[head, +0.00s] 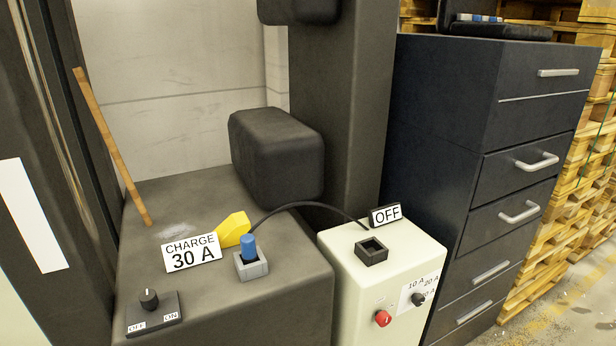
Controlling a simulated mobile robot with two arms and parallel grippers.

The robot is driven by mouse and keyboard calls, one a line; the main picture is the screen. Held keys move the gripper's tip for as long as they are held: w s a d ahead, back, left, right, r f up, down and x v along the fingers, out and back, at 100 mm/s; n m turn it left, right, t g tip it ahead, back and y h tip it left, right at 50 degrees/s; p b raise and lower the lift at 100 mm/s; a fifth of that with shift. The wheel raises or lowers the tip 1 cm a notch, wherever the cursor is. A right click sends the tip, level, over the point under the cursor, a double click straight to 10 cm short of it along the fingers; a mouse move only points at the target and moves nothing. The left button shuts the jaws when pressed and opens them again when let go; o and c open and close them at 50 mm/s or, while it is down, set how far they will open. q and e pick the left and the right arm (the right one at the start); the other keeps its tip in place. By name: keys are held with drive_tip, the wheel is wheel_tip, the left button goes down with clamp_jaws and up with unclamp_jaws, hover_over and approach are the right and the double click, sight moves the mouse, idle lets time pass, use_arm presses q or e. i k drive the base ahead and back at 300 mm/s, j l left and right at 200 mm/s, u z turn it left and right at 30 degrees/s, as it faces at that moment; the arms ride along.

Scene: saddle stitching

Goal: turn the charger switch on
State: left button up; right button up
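The pale charger box (352,290) stands right of the dark machine body. A red knob (383,318) and a black knob (418,299) are on its front; the black one is beside a label with "10 A" and "20 A". A small sign (386,215) on top reads "OFF". A square black holder (371,252) on top looks empty. A blue plug (248,246) stands upright in a grey socket (251,267) on the dark body. A black cable (305,204) arches between plug and charger. Neither of my grippers is in view.
A sign (192,252) reads "CHARGE 30 A" beside a yellow piece (233,229). A black plate (154,315) marked OFF and ON carries another knob (149,298). A leaning stick (112,145) is at left. A dark drawer cabinet (440,130) and pallets (575,185) are right.

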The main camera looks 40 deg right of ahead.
sight(382, 318)
drive_tip(key=z, duration=1.75)
